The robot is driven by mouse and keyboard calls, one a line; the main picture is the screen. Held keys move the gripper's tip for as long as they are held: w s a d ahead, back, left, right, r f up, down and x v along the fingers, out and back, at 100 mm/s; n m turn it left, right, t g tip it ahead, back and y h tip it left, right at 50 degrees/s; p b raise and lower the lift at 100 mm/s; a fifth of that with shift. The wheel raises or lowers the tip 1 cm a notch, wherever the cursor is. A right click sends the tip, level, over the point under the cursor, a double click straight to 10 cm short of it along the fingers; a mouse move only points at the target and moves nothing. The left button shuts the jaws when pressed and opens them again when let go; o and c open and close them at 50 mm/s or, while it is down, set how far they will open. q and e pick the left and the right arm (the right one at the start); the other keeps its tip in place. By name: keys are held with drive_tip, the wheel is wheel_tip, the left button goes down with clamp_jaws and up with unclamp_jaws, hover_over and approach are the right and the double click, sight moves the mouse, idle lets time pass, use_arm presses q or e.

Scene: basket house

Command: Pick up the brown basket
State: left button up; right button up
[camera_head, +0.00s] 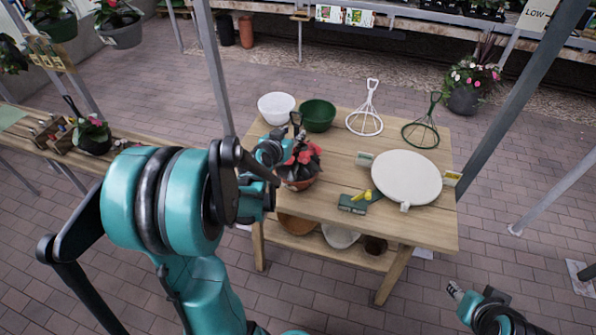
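A brown basket (299,184) with red flowers and dark leaves stands at the left part of the wooden table. A dark hanger rises from it, with its top (296,119) above the plants. My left gripper (274,152) is at the basket's left side, close to the hanger and leaves. My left arm hides part of it, and I cannot tell whether it touches the hanger or is open or shut. My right gripper (455,290) is low at the right, away from the table and basket. Its fingers are too small to read.
The wooden table (420,228) also holds a white bowl (276,105), a green bowl (318,114), white and green hangers (365,123), a round white board (406,178) and a green tool (358,203). Bowls sit on the shelf below. A metal post (214,70) stands behind my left arm.

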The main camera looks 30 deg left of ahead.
sight(295, 130)
use_arm(q)
drive_tip(key=b+x, duration=0.1)
drive_tip(key=x, duration=0.3)
drive_tip(key=shift+f, duration=0.2)
drive_tip(key=shift+w+f, duration=0.1)
drive_tip(key=shift+w, duration=0.2)
drive_tip(key=shift+c, duration=0.3)
clamp_jaws()
drive_tip(key=shift+a, duration=0.1)
